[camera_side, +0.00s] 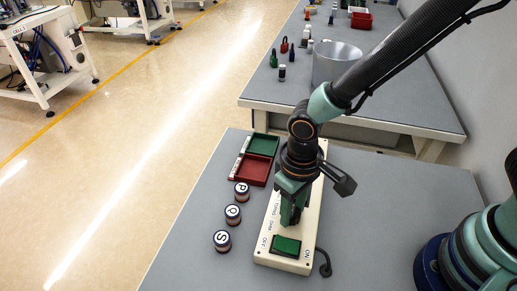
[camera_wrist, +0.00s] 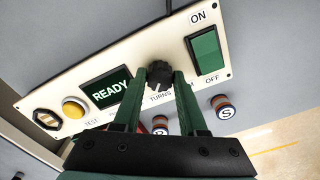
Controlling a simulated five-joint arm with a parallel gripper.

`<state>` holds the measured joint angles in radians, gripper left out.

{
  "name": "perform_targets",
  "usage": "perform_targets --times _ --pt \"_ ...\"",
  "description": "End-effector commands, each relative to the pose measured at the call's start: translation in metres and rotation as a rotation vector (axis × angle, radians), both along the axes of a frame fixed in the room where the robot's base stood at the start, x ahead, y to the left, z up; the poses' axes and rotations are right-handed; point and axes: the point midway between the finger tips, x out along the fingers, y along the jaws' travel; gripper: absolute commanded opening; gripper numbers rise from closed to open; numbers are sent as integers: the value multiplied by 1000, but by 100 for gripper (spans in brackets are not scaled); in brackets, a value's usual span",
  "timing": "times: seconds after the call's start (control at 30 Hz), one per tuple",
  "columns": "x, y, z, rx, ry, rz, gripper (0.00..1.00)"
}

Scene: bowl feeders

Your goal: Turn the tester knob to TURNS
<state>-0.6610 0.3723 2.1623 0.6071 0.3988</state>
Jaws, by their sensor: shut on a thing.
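The tester (camera_side: 268,252) is a long cream box on the grey table. Its black knob (camera_wrist: 159,72) shows in the wrist view between the fingers of my gripper (camera_wrist: 162,77), which is shut on it from both sides. The word TURNS (camera_wrist: 161,97) is printed on the panel just below the knob. A pale mark on the knob's lower face seems to face that word, but its exact direction is hard to tell. In the side view my gripper (camera_side: 290,222) points down onto the tester and hides the knob.
The tester has a green switch (camera_wrist: 206,53), a screen reading READY (camera_wrist: 108,88) and a yellow button (camera_wrist: 73,107). Several lettered spools, including S (camera_side: 222,241), stand to its left. Green (camera_side: 263,145) and red (camera_side: 253,169) trays lie behind them. A cable (camera_side: 324,262) leaves its right side.

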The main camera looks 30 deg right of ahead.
Motion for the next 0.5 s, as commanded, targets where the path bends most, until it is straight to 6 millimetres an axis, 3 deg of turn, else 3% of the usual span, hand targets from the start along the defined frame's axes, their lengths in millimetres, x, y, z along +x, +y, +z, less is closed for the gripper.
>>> perform_targets --times 0.5 --pt "0 0 0 -1 1 -141 0"
